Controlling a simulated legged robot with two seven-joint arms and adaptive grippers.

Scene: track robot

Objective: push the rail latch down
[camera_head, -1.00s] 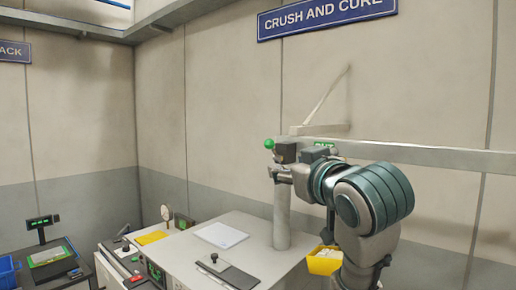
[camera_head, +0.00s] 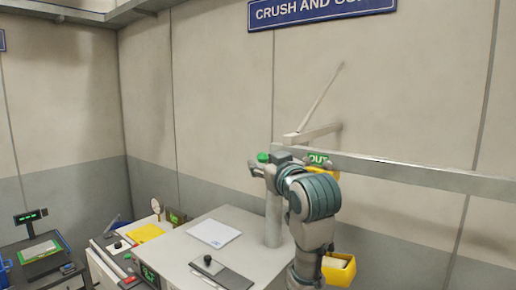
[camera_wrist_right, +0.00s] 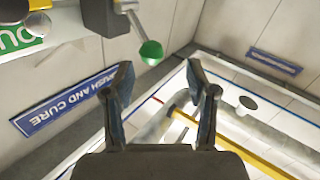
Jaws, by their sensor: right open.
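The rail latch shows as a lever with a green ball knob (camera_head: 263,157) at the left end of the grey wall rail (camera_head: 420,173). In the right wrist view, the knob (camera_wrist_right: 151,52) hangs on a pale bar below a dark block (camera_wrist_right: 103,18). My right gripper (camera_head: 256,171) is just below the knob in the head view. In the wrist view my right gripper (camera_wrist_right: 160,82) is open and empty, with the knob above the gap between its fingertips. Contact with the knob is not visible. My left gripper is out of view.
A green OUT sign (camera_head: 318,159) is on the rail, partly behind my arm. A grey post (camera_head: 273,218) stands on the pale worktop (camera_head: 235,240), which holds a white sheet (camera_head: 214,233) and a dark plate (camera_head: 222,270). A yellow bin (camera_head: 339,269) is beside my arm.

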